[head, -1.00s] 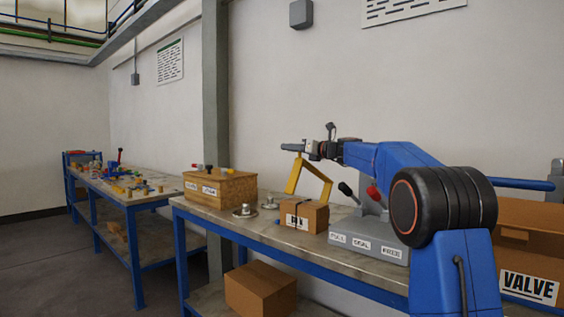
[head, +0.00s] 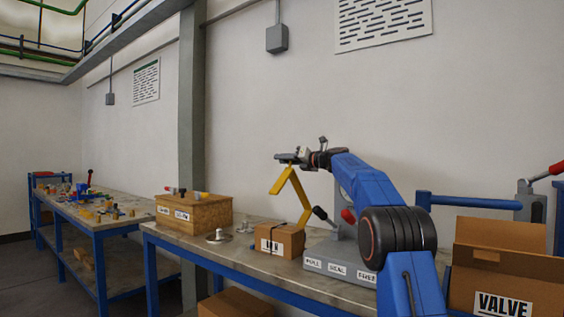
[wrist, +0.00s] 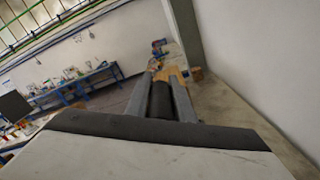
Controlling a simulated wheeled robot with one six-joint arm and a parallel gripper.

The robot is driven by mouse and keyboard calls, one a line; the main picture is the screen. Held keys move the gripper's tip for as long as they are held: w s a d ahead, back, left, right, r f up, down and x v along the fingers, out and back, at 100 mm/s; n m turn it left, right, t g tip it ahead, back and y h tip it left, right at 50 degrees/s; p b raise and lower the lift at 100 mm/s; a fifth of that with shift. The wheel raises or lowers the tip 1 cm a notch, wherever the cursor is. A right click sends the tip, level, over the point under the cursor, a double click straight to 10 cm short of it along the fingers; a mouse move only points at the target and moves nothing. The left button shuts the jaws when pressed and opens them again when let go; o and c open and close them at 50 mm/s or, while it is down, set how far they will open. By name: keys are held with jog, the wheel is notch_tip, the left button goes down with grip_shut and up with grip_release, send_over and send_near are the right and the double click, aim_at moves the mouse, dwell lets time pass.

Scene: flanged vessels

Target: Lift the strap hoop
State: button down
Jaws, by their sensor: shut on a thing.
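The strap hoop (head: 299,191) is a yellow, bent, inverted-U band in the head view. My gripper (head: 287,158) is at its upper bend and shut on it. One leg slants down to the left with its end free in the air. The other side runs down to the right and ends near the top of a small cardboard box; I cannot tell whether it touches anything there. In the wrist view a yellow-tan patch, likely the hoop (wrist: 172,74), shows at the ends of the grey fingers.
Below the hoop stand the small labelled cardboard box (head: 279,241) and a grey lever block (head: 340,262). A wooden box (head: 194,213) and a metal flanged piece (head: 219,237) are farther left on the bench (head: 195,244). An open VALVE carton (head: 505,270) is at right.

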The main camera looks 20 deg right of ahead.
jog(key=shift+f, duration=0.1)
jog(key=c, duration=1.5)
grip_release()
jog(key=shift+w+d, duration=0.1)
jog(key=shift+c, duration=0.2)
jog(key=v, duration=1.2)
